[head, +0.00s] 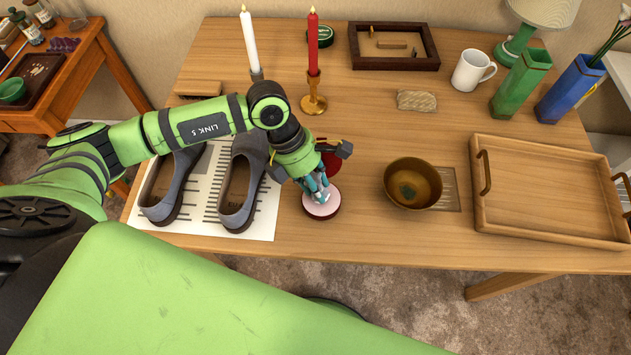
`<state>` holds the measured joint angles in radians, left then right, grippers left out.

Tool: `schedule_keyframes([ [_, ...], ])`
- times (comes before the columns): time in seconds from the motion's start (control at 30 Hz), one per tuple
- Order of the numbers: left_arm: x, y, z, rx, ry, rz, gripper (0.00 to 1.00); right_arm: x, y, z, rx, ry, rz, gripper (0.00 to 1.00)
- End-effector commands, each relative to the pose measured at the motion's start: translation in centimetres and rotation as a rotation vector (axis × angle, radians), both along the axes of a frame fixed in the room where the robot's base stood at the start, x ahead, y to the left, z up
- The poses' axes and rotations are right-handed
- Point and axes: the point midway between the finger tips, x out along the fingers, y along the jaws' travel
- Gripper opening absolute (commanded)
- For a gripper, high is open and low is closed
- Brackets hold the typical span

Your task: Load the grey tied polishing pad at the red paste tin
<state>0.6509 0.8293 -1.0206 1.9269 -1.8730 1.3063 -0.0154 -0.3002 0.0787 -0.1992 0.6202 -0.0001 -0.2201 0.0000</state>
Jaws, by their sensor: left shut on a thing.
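The red paste tin (322,210) stands open near the front edge of the table, right of the shoes, with a pale pink surface inside its red rim. My left gripper (317,185) reaches down over it, shut on a small grey-blue thing that looks like the grey polishing pad (320,197). The pad's lower end is at the paste; I cannot tell whether it touches. The fingers hide much of the pad, and its tie cannot be made out. A dark red round piece (332,163), perhaps the tin's lid, lies just behind the gripper. My right gripper is not in view.
Two grey shoes (243,190) stand on a printed sheet (262,222) at left. A brown bowl (413,184) is right of the tin, then a wooden tray (545,235). Behind stand a red candle (313,45) and a white candle (249,42). Bare wood lies between tin and bowl.

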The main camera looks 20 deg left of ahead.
Motion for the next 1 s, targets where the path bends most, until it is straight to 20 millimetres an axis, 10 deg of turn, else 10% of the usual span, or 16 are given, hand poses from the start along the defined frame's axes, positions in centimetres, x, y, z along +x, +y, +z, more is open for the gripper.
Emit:
schedule_keyframes([
  [1.0, 0.2, 0.0, 6.7, -0.003, -0.005, 0.001, 0.11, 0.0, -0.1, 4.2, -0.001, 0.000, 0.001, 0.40],
])
